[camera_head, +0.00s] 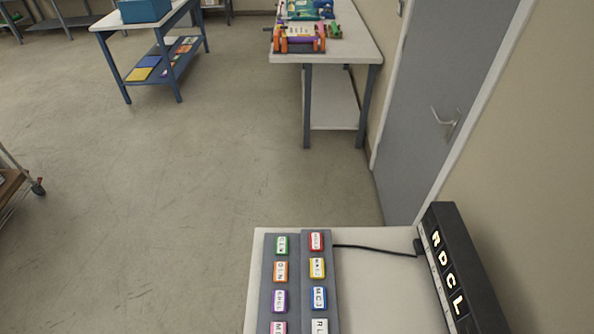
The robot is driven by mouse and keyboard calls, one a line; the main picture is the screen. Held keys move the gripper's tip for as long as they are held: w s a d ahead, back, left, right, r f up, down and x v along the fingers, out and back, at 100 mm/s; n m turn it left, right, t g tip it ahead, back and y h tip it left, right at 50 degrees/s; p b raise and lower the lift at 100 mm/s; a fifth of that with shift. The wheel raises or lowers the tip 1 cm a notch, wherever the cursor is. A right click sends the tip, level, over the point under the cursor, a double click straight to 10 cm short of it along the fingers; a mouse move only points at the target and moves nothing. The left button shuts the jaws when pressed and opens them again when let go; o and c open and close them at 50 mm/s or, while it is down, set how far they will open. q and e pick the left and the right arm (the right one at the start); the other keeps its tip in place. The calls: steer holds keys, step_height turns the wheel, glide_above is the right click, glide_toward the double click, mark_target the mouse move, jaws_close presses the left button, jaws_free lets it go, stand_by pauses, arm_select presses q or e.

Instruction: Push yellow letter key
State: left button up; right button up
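The yellow letter key (317,268) is in the right column of a grey key panel (308,315) on the white table at the bottom of the head view. It sits below the red key (316,241) and above the blue key (319,297). Its white face bears small dark letters that I cannot read surely. Nothing covers it. Neither of my grippers is in view.
The left column has green (281,245), orange (280,271), purple (280,300) and pink keys. A black display (453,275) with lit letters stands at right, cabled to the panel. A grey door (430,110) and another table (350,40) are beyond.

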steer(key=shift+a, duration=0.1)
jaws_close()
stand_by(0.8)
